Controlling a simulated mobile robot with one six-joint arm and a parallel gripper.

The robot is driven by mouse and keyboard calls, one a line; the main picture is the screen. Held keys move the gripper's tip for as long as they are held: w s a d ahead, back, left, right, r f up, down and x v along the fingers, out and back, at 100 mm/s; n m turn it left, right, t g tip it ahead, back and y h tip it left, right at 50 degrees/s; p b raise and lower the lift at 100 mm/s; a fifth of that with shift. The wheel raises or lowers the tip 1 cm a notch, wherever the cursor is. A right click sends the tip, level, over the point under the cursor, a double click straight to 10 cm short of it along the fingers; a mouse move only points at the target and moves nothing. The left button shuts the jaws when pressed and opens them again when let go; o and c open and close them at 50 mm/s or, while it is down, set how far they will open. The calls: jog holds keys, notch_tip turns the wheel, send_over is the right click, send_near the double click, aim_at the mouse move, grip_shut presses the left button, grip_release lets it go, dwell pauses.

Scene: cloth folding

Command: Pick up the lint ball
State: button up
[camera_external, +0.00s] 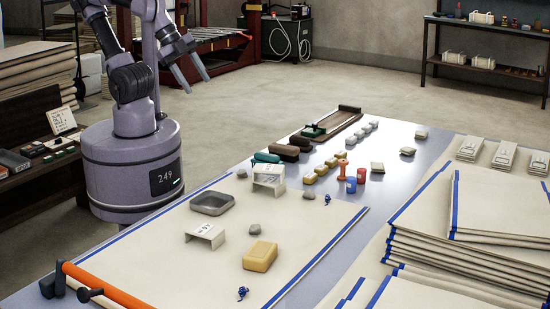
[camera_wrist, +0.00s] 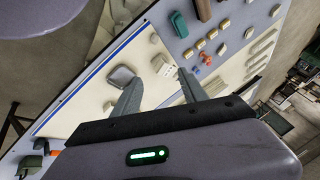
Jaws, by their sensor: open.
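My gripper (camera_external: 197,82) is open and empty, raised in the air at the left, beyond the worktable. Its two fingers also show in the wrist view (camera_wrist: 160,77), apart with nothing between them. Small grey fuzzy-looking lumps lie on the cream cloth (camera_external: 150,262): one (camera_external: 255,229) between the white card stand and the yellow block, one (camera_external: 309,195) to the right, and a smaller one (camera_external: 242,173) near the tray. Any of these may be the lint ball; I cannot tell which. In the wrist view they are too small to make out clearly.
On the cloth stand a grey tray (camera_external: 212,203), white card stands (camera_external: 206,233), a yellow block (camera_external: 260,256) and blue tangles (camera_external: 242,293). An orange roller (camera_external: 105,287) lies at the front left. Folded cloth stacks (camera_external: 465,255) fill the right. Several small blocks line the far table.

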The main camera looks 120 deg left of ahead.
jog(key=w+r+m+g+p, duration=0.2)
jog(key=w+m+p, duration=0.1)
jog(key=w+p, duration=0.25)
jog(key=m+g+y+p, duration=0.3)
jog(key=m+g, duration=0.1)
jog(key=m, duration=0.7)
send_over(241, 171)
jog(key=d, duration=0.2)
jog(key=f, duration=2.4)
jog(key=shift+d, duration=0.2)
jog(key=shift+h, duration=0.3)
jog(key=b+x, duration=0.4)
jog(key=x, duration=0.2)
jog(key=shift+w+d, duration=0.1)
jog(key=shift+d, duration=0.05)
jog(key=shift+r, duration=0.15)
grip_shut()
